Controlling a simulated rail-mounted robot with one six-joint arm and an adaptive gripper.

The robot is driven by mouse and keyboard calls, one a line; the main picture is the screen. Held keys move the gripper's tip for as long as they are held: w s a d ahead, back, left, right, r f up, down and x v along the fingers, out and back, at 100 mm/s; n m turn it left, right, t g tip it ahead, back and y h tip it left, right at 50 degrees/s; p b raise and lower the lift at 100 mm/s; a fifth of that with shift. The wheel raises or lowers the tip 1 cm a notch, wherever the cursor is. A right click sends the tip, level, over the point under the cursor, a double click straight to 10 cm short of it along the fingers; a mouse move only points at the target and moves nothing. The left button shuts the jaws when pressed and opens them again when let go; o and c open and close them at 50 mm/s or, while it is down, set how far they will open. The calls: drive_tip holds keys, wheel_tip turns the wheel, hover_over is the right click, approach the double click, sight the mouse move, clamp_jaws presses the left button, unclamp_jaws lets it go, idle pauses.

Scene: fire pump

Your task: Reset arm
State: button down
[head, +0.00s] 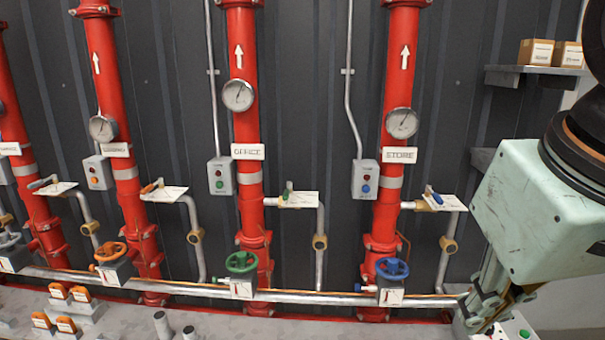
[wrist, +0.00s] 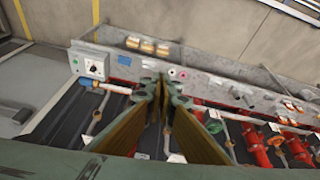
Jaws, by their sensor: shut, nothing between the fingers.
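My gripper (head: 484,312) is at the lower right of the head view, below the pale green wrist housing. It points down near the right end of the horizontal pipe. In the wrist view my gripper (wrist: 162,92) is shut, its two fingers together at the tips with nothing between them. The head view does not show clearly whether the fingers touch anything.
Red vertical pipes carry gauges, including one above the STORE sign (head: 400,155). Orange (head: 110,253), green (head: 240,262) and blue (head: 392,269) handwheels line the horizontal pipe (head: 320,297). A shelf (head: 535,72) holds boxes. Orange-topped blocks (head: 68,324) sit lower left.

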drive_tip(key=s, duration=0.1)
drive_tip(key=s+f, duration=0.1)
drive_tip(key=s, duration=0.1)
drive_tip(key=s+f, duration=0.1)
drive_tip(key=s, duration=0.1)
drive_tip(key=shift+a, duration=0.4)
drive_tip(key=shift+w, duration=0.1)
idle(1.2)
